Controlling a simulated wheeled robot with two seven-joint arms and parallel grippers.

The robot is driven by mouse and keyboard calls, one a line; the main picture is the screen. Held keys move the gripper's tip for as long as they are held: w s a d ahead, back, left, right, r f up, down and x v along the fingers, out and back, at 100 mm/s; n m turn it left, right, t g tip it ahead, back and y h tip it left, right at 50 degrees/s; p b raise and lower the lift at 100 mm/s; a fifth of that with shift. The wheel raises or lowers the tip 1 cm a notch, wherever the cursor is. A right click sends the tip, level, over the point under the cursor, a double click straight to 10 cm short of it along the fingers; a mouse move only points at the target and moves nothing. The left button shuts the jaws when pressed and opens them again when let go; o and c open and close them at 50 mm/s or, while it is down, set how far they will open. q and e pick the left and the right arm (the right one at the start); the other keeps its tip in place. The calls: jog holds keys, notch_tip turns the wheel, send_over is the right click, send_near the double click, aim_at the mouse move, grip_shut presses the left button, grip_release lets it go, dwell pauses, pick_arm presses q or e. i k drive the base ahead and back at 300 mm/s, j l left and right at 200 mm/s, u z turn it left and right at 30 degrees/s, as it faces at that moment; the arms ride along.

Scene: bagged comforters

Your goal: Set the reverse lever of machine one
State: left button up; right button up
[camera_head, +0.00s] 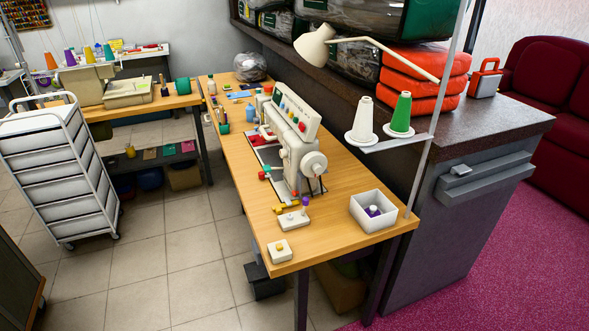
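A cream sewing machine (308,158) with a round handwheel stands on the long wooden table (240,165) in the middle. Its upper face carries several small coloured knobs, among them a red knob (302,127). A small red and green part (266,172) sits low beside the machine's base. A second machine (84,82) stands on the back-left table. Neither gripper is in view.
A white box (372,211) and two small pale blocks with knobs, including the front one (282,251), sit at the table's near end. A thread stand with white (363,120) and green (401,113) cones rises beside it. A drawer cart (62,170) stands left; tiled floor (195,245) lies between.

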aim_at(267, 168)
jog(key=j+z, duration=0.1)
jog(key=z, duration=0.3)
jog(key=i+j+z, duration=0.1)
jog(key=z, duration=0.3)
jog(key=j+z, duration=0.15)
jog(key=z, duration=0.3)
jog(key=j+z, duration=0.15)
jog(key=z, duration=0.25)
jog(key=j, duration=1.45)
jog(key=k+j, duration=0.1)
jog(key=j, duration=1.4)
